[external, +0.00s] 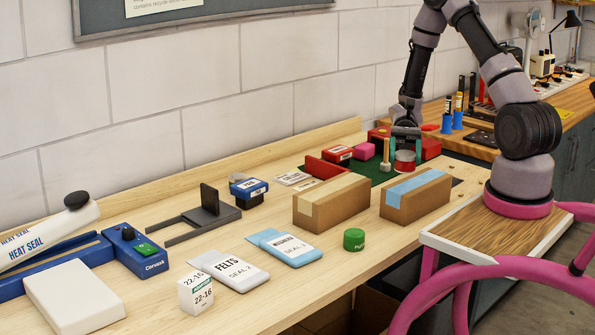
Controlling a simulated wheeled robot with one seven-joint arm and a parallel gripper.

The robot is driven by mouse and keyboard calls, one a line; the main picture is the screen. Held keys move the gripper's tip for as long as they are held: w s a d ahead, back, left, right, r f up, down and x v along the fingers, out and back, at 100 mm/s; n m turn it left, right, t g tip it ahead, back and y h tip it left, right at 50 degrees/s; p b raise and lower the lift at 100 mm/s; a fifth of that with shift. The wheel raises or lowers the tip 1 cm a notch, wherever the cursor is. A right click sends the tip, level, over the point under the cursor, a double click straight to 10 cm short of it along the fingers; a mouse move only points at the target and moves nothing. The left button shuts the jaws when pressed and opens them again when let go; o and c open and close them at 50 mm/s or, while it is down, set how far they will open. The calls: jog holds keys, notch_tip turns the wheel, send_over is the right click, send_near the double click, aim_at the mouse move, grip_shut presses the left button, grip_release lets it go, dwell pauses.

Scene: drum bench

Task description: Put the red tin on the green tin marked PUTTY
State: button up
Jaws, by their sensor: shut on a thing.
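The green tin (354,240) stands upright near the front edge of the bench, in front of the two cardboard boxes. Dark marking shows on its side, too small to read surely. My gripper (405,151) is at the back right over the green mat, its fingers pointing down. It is shut on the red tin (404,166), which has a pale band. The tin's base is partly hidden behind a box, so I cannot tell whether it touches the mat. The green tin is well to the front left of my gripper.
Two cardboard boxes, one with tan tape (331,203) and one with blue tape (415,196), stand between my gripper and the green tin. Flat packets (291,246) lie left of the green tin.

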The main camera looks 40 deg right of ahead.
jog(key=s+d+f+n+g+h, duration=0.15)
jog(key=s+n+h, duration=0.35)
jog(key=n+h, duration=0.5)
jog(key=s+d+n+g+h, duration=0.1)
jog(key=s+n+g+h, duration=0.3)
jog(key=n+h, duration=0.6)
jog(key=w+a+r+n+t+h, duration=0.1)
jog(key=w+a+n+t+h, duration=0.1)
jog(key=t, duration=0.4)
jog(key=w+a+r+n+t+h, duration=0.1)
jog(key=w+a+n+t+h, duration=0.1)
jog(key=n+t, duration=0.4)
jog(key=w+a+r+n+t+h, duration=0.1)
jog(key=w+a+n+t+h, duration=0.1)
jog(key=t, duration=0.5)
jog(key=shift+w+n+t+h, duration=0.25)
jog(key=shift+w+n+h, duration=0.5)
jog(key=shift+n+h, duration=0.5)
jog(key=w+a+r+n+t+y, duration=0.1)
jog(key=w+a+n+t+y, duration=0.1)
jog(key=a+n+t+y, duration=0.35)
jog(key=n+t+y, duration=0.3)
jog(key=n+t, duration=0.1)
jog(key=t, duration=0.1)
send_over(357, 235)
notch_tip(357, 235, down, 3)
jog(key=shift+g, duration=0.25)
notch_tip(357, 235, down, 11)
jog(key=shift+r, duration=0.1)
